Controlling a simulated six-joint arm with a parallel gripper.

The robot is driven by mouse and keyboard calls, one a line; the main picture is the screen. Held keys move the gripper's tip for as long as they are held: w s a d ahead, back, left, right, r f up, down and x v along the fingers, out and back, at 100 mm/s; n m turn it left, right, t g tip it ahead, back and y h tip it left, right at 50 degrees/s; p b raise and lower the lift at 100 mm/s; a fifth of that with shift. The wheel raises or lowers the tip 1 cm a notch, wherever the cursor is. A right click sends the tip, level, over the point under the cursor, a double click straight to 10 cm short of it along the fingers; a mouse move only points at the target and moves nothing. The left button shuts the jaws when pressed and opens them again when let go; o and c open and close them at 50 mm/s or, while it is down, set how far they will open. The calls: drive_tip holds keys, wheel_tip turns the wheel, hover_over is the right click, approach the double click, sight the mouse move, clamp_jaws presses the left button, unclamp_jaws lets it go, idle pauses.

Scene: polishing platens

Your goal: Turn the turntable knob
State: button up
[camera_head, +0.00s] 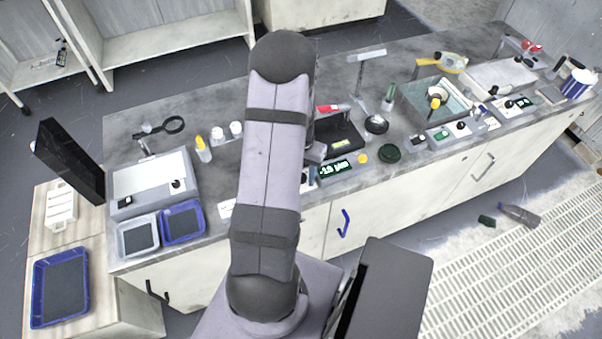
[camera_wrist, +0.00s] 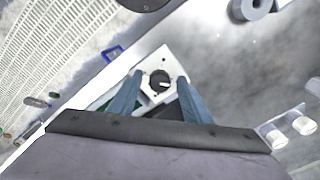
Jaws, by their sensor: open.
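In the wrist view a black round knob (camera_wrist: 160,83) with a light pointer mark sits on a small white panel (camera_wrist: 148,68). My gripper (camera_wrist: 159,77) is open, with its two blue-grey fingers on either side of the knob in that view. I see no clear contact between fingers and knob, and the height gap is hard to judge. In the head view my arm covers most of this spot, and the knob does not show clearly there. A control box with a lit green display (camera_head: 335,169) stands just right of my arm.
A dark platen unit (camera_head: 335,138) with a red-handled tool stands behind the display box. A green round pad (camera_head: 389,153) and a small dark bowl (camera_head: 376,124) lie to its right.

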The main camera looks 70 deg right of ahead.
drive_tip(key=shift+r+b, duration=0.75)
drive_tip(key=shift+r, duration=2.9)
drive_tip(key=shift+n, duration=0.3)
drive_tip(key=s+a+f+n+y, duration=0.2)
drive_tip(key=a, duration=0.9)
drive_tip(key=w+a+r+n, duration=0.3)
drive_tip(key=w+a+n, duration=0.1)
drive_tip(key=a, duration=0.5)
drive_tip(key=w+a+r+n+h, duration=0.1)
drive_tip(key=w+a+r+n, duration=0.1)
drive_tip(key=w+a+n, duration=0.3)
drive_tip(key=w+a+r+n+h, duration=0.1)
drive_tip(key=w+a+r+n, duration=0.2)
drive_tip(key=a, duration=1)
drive_tip(key=w+n, duration=0.1)
drive_tip(key=n, duration=0.2)
drive_tip(key=shift+w+a+r, duration=0.2)
drive_tip(key=shift+r, duration=0.1)
